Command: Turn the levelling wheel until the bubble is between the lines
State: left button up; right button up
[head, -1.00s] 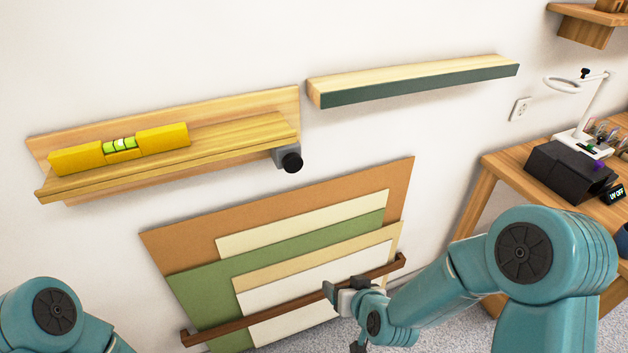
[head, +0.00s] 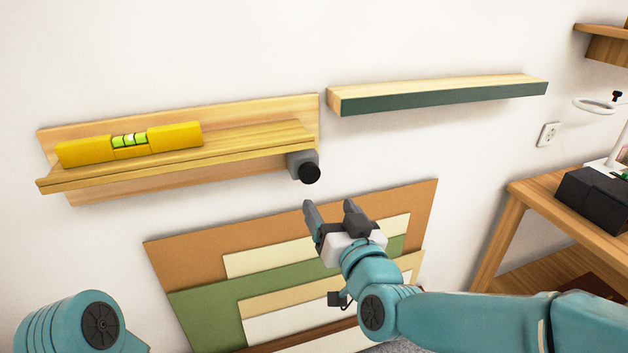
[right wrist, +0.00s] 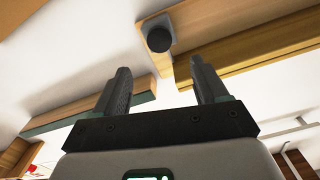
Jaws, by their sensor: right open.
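A wooden ledge (head: 230,137) is fixed to the wall at the left and slopes up to the right in the head view. A yellow spirit level (head: 82,152) lies on it, with a green vial (head: 130,140) in its middle. The bubble's exact place between the lines is too small to tell. The black levelling wheel (head: 309,173) sits on a grey block at the ledge's right end; it shows in the right wrist view (right wrist: 159,39) beyond the fingers. My right gripper (head: 330,206) is open and empty, below and right of the wheel, apart from it. My left gripper is out of view.
A second shelf (head: 440,97) with a dark green front hangs to the right. Several boards (head: 190,240) lean on the wall below, behind my right gripper. A wooden desk (head: 545,205) with a black box (head: 592,200) stands at the right.

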aim_at(311, 177)
jog(key=p+x, duration=0.1)
jog(key=x, duration=1)
jog(key=shift+f, duration=0.1)
jog(key=shift+c, duration=0.3)
jog(key=c, duration=1)
